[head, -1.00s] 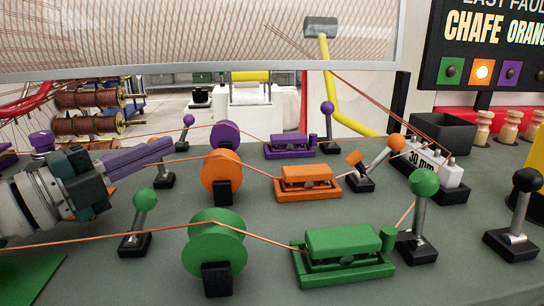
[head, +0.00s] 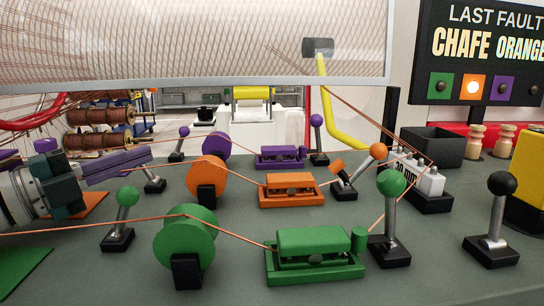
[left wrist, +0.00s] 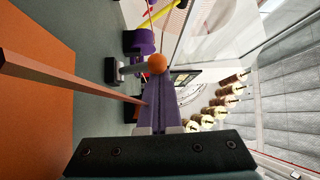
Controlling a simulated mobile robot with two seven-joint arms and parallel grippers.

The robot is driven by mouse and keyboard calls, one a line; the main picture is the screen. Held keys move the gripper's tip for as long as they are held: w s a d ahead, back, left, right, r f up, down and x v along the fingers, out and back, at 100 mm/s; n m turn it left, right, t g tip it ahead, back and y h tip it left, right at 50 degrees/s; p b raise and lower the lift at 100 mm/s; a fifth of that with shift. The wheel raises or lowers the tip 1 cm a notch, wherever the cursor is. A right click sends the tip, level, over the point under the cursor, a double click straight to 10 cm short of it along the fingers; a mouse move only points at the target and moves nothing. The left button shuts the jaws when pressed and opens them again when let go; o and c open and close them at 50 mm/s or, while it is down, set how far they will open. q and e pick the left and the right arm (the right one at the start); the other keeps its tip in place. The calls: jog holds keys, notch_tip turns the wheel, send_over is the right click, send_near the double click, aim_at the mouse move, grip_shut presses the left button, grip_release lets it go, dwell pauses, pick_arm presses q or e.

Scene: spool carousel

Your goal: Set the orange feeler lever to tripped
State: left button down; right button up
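My left gripper (head: 148,156) reaches in from the left, its purple fingers pressed together and empty. Its tips are close to the left orange-side lever (head: 154,185), whose base shows while its knob is hidden behind the fingers. In the left wrist view an orange knob (left wrist: 157,63) sits right at the tips of the fingers (left wrist: 162,80); I cannot tell whether they touch. The frames do not label which is the feeler lever. My right gripper is not in view.
An orange roller (head: 207,174) and orange clamp block (head: 291,188) lie between the two orange levers. Green (head: 127,196) and purple (head: 184,131) levers stand in neighbouring rows. Copper wires cross the bench. The display (head: 480,50) reads "LAST FAULT CHAFE ORANGE", its orange lamp lit.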

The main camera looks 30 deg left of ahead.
dwell(0.4)
pick_arm(q)
notch_tip(320, 180, up, 20)
jog(key=p, duration=0.6)
jog(key=shift+p, duration=0.35)
